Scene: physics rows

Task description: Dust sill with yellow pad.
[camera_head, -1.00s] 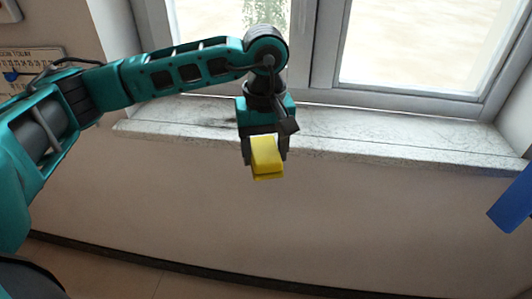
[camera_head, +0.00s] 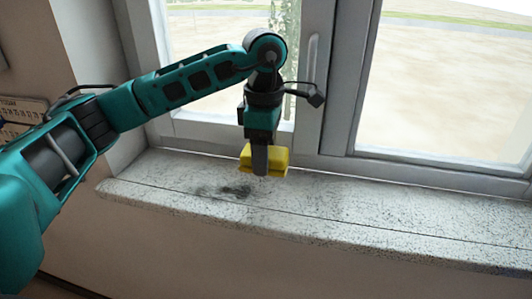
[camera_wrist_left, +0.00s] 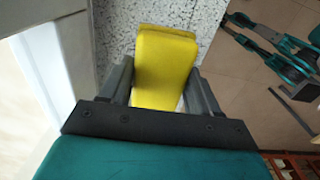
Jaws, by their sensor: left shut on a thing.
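The yellow pad (camera_head: 279,158) is gripped in my left gripper (camera_head: 262,165), above or at the speckled stone sill (camera_head: 370,214). I cannot tell whether the pad touches the stone. In the left wrist view the pad (camera_wrist_left: 163,65) sits between the two fingers of the left gripper (camera_wrist_left: 160,85), with the sill (camera_wrist_left: 118,35) behind it. A dark dusty smudge (camera_head: 232,190) lies on the sill to the left of the pad.
The window frame (camera_head: 340,80) and its panes rise right behind the sill. A handle (camera_head: 312,58) sticks out on the frame near my arm. The wall reveal (camera_head: 85,80) closes the sill's left end. The sill to the right is clear.

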